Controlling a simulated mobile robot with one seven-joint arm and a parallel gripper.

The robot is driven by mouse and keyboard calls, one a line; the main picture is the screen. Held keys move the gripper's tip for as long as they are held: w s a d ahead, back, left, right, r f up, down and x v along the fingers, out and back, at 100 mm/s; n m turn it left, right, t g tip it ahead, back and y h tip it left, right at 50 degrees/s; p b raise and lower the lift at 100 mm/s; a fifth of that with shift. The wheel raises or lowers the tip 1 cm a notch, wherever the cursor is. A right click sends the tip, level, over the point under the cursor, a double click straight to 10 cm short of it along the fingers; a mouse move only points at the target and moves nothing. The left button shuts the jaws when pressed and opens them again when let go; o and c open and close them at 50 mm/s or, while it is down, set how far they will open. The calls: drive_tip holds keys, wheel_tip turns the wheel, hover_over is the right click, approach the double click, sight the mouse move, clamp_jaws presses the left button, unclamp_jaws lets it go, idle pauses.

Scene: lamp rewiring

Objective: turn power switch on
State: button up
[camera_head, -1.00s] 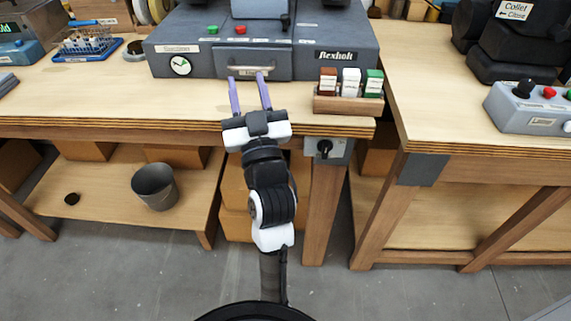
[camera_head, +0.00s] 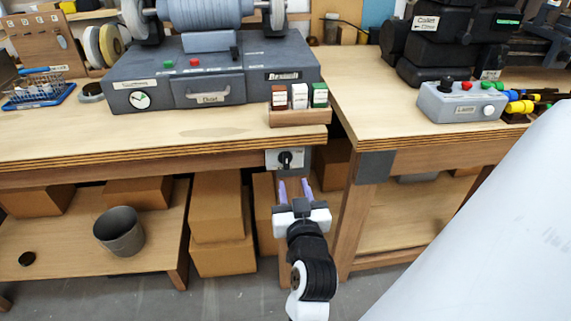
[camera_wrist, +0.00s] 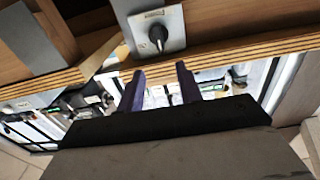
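The power switch is a black rotary knob (camera_head: 286,158) on a light grey plate (camera_head: 271,160), fixed to the front of the left workbench below its top edge. In the wrist view the knob (camera_wrist: 158,36) and its plate (camera_wrist: 172,22) are above and between my fingers. My gripper (camera_head: 294,186) is just below the switch in the head view, with its two purple fingers pointing up towards it. In the wrist view my gripper (camera_wrist: 160,82) shows a wide gap between the fingers, with nothing held. I cannot tell the distance to the knob.
The bench edge (camera_head: 150,152) overhangs just above the switch. A wooden leg (camera_head: 338,225) stands to the right. A large pale surface (camera_head: 500,240) fills the lower right.

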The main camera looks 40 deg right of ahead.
sight(287, 158)
drive_tip(key=p+x, duration=0.1)
drive_tip(key=x, duration=0.9)
drive_tip(key=shift+w, duration=0.1)
drive_tip(key=c, duration=0.6)
drive_tip(key=shift+p, duration=0.3)
